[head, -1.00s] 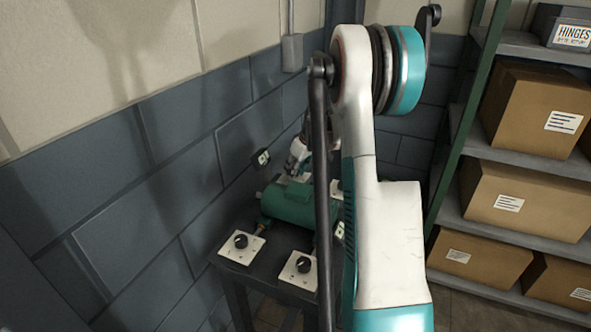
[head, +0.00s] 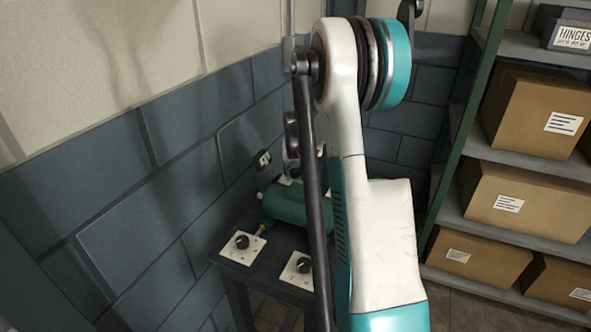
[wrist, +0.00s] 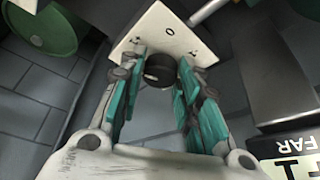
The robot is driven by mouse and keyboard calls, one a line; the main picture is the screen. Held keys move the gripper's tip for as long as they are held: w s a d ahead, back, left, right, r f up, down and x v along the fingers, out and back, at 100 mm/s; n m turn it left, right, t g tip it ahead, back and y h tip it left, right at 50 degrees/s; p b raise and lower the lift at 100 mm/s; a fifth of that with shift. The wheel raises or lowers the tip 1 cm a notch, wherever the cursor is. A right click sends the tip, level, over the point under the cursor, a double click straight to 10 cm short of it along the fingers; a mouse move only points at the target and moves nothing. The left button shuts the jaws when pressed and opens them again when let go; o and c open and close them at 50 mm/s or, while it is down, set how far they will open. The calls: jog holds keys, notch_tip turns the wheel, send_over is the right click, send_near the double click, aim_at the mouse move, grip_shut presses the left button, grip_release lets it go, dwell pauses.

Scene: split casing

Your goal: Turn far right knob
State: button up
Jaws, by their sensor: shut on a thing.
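In the wrist view, a black round knob (wrist: 158,72) sits on a white square plate (wrist: 168,32) with dark marks. My gripper (wrist: 160,64) has its two teal-padded fingers on either side of this knob, shut on it. The plate's near part is hidden by the fingers. In the head view, my arm hides this knob and my fingertips. Two other black knobs on white plates show at the table's near side, a left one (head: 242,241) and a right one (head: 303,265).
A green cylinder (head: 289,207) lies on the dark table (head: 268,262) behind the near knobs. A small wall socket (head: 264,160) is beside it. A label reading "FAR" (wrist: 300,148) shows in the wrist view. Shelves with cardboard boxes (head: 530,200) stand to the right.

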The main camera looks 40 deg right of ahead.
jog(key=shift+w+a+m+g+h, duration=0.1)
jog(key=shift+m+g+h, duration=0.15)
jog(key=shift+m, duration=0.7)
jog(key=shift+w+m+g+h, duration=0.1)
jog(key=shift+m+g+h, duration=0.15)
jog(key=shift+m, duration=0.7)
jog(key=o, duration=1.1)
jog(key=shift+c, duration=0.2)
jog(key=v, duration=1.2)
jog(key=shift+w+a, duration=0.15)
